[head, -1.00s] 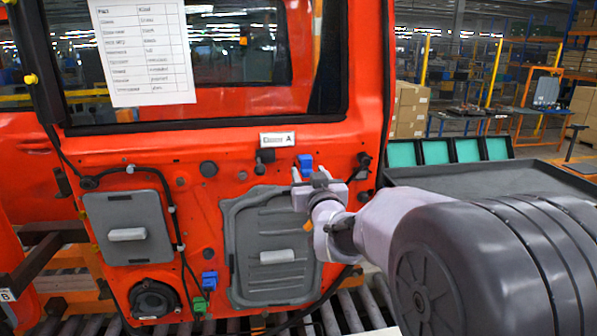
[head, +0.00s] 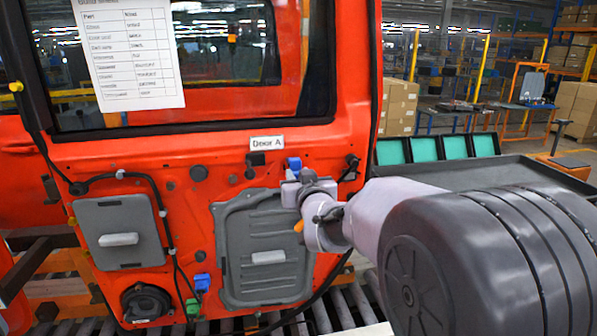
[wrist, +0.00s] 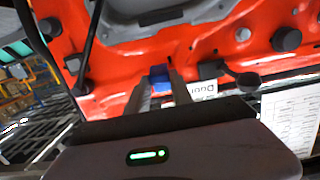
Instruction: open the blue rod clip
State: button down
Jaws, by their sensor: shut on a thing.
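In the wrist view the blue clip (wrist: 159,74) shows between the two finger ends of my gripper (wrist: 160,84). The gripper is shut on the clip. I cannot tell from the frames whether the clip's latch is open.
Grey panels (head: 119,232) (head: 262,251), a blue connector (head: 202,282), a green connector (head: 193,306) and black cables (head: 165,215) lie on the door. A dark table (head: 480,178) with teal-lined trays (head: 423,149) stands at the right.

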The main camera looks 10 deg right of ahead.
aim_at(296, 161)
notch_tip(296, 161, up, 3)
jog(key=g+p, duration=0.2)
jog(key=p, duration=0.3)
jog(key=shift+s+f, duration=0.1)
jog(key=shift+f, duration=0.1)
jog(key=r+g+p, duration=0.1)
jog(key=p, duration=0.2)
jog(key=g+p, duration=0.2)
jog(key=p, duration=0.1)
jog(key=shift+r+p, duration=0.35)
jog(key=g+p, duration=0.1)
jog(key=p, duration=0.2)
jog(key=r+g+p, duration=0.1)
jog(key=p, duration=0.2)
jog(key=shift+w+r+g+p, duration=0.2)
jog(key=shift+w+g+p, duration=0.05)
jog(key=shift+g+p, duration=0.15)
jog(key=g+p, duration=0.1)
jog(key=p, duration=0.2)
jog(key=shift+w+r+g, duration=0.25)
jog(key=shift+w+g, duration=0.05)
jog(key=shift+g, duration=0.1)
jog(key=g+p, duration=0.2)
jog(key=shift+w+r+g+p, duration=0.1)
jog(key=shift+w+g+p, duration=0.2)
jog(key=shift+w+p, duration=0.1)
jog(key=shift+w+r+g, duration=0.15)
jog(key=shift+w+g, duration=0.2)
jog(key=shift+g, duration=0.85)
jog(key=shift+r, duration=0.1)
